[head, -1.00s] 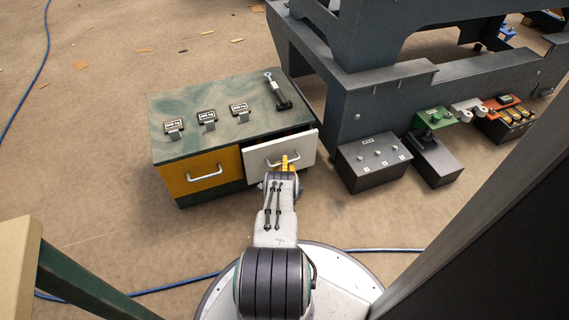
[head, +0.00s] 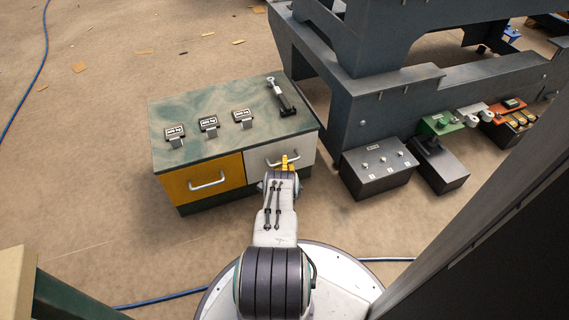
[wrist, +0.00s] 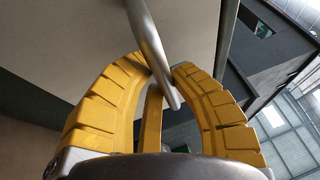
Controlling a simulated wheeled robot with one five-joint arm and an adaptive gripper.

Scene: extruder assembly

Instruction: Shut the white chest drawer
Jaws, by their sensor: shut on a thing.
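The white chest drawer (head: 297,154) is the right drawer of a green-topped chest (head: 225,145). Its front now sits about level with the yellow drawer beside it, and no gap shows above it in the head view. My gripper (head: 287,163) is at the drawer's metal handle (head: 270,163), its yellow fingers shut on it. In the wrist view, my gripper (wrist: 162,75) has its fingers closed around the handle bar (wrist: 152,45), against the pale drawer front (wrist: 85,40). Part of the drawer front is hidden by my arm.
The yellow drawer (head: 180,186) is to the left, with its front flush. Several small label stands and a dark tool (head: 281,97) are on the chest top. A grey control box (head: 378,170) and a large dark machine frame (head: 350,120) stand to the right.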

